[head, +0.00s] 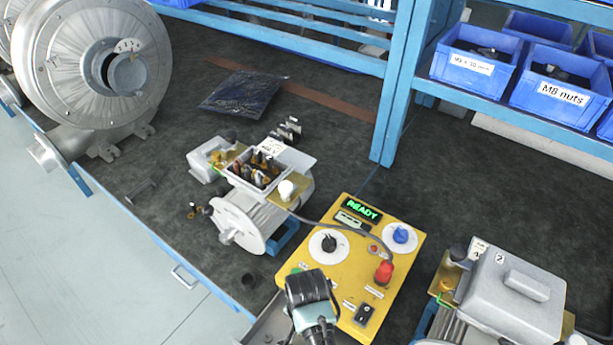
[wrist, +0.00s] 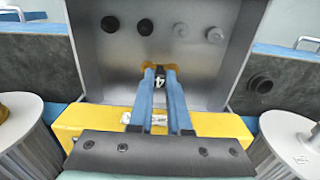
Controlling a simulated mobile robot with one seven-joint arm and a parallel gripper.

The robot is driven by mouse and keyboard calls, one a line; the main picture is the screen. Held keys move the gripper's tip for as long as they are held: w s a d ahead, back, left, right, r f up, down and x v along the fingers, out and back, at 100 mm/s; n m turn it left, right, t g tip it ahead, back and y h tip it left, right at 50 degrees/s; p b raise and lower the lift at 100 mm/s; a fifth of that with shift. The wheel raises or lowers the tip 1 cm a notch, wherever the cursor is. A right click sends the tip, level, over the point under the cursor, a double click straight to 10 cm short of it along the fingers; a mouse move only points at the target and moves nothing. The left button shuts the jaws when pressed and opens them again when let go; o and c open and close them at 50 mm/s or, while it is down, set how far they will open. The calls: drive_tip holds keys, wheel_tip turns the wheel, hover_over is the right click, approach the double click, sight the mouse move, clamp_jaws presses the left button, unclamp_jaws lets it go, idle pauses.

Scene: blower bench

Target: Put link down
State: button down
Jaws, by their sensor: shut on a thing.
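In the wrist view my gripper (wrist: 160,72) has its two blue fingers close together, shut on a small brass-coloured link (wrist: 173,67). A dark piece marked 4 shows between the fingertips. The fingers hide much of the link. They are over a grey metal tray (wrist: 105,65); I cannot tell whether the link touches it. Several round dark and grey pieces (wrist: 145,27) lie in a row in the tray. In the head view the tray (head: 262,330) shows only partly at the bottom edge, and my wrist hides the fingertips and link.
A yellow control box (head: 345,230) with a READY display stands beside the tray. An open motor terminal box (head: 262,172) is left of it, and a covered motor (head: 515,290) is right. A small black ring (head: 249,279) lies near the tray.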

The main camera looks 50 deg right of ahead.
drive_tip(key=shift+f, duration=1.5)
drive_tip(key=shift+f+b, duration=0.3)
drive_tip(key=shift+f, duration=0.1)
drive_tip(key=c, duration=0.9)
unclamp_jaws()
drive_tip(key=shift+o, duration=0.2)
drive_tip(key=shift+r, duration=0.1)
wheel_tip(320, 180, up, 13)
drive_tip(key=shift+f+p, duration=0.15)
drive_tip(key=shift+p, duration=0.35)
